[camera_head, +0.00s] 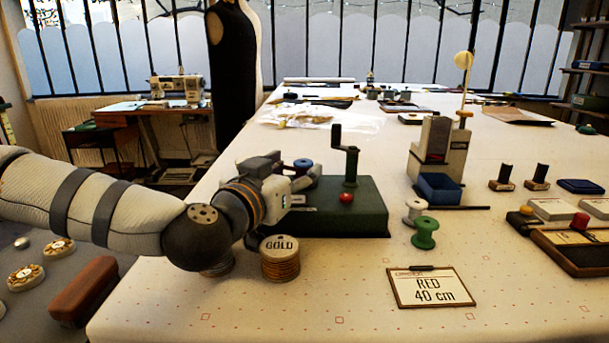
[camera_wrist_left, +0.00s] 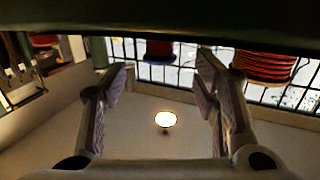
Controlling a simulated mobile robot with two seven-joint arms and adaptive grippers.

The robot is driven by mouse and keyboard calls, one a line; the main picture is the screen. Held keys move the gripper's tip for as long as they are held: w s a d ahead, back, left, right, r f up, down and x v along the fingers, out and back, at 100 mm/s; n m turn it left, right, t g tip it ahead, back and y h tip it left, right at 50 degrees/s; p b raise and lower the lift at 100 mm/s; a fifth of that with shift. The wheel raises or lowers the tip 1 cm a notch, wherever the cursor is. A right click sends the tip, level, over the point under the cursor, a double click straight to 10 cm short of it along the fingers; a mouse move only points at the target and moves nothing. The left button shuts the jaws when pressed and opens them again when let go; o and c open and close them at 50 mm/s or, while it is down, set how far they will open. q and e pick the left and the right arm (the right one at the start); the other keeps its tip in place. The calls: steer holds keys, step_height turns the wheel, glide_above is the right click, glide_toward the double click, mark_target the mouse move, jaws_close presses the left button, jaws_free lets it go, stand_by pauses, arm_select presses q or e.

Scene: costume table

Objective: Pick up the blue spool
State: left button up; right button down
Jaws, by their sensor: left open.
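The blue spool (camera_head: 303,164) shows in the head view at the far left edge of the green crank box (camera_head: 340,210), just behind and above my left gripper. My left gripper (camera_head: 305,182) reaches in from the left, low over the table. Its fingers are partly hidden by its own body in the head view. In the left wrist view the two fingers (camera_wrist_left: 160,90) stand wide apart with nothing held between them. My right gripper is not in view.
A card reading "RED 40 cm" (camera_head: 431,288) lies at the front. The table's front left is mostly clear.

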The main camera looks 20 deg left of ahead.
mark_target(303, 172)
arm_select(q)
steer(key=shift+w+d+f, duration=0.1)
steer(key=shift+w+f, duration=0.1)
steer(key=shift+w, duration=0.3)
steer(key=shift+w+f, duration=0.15)
steer(key=shift+w, duration=0.3)
steer(key=shift+w+r, duration=0.15)
steer(key=shift+w, duration=0.25)
steer(key=c, duration=1)
steer(key=shift+o, duration=0.2)
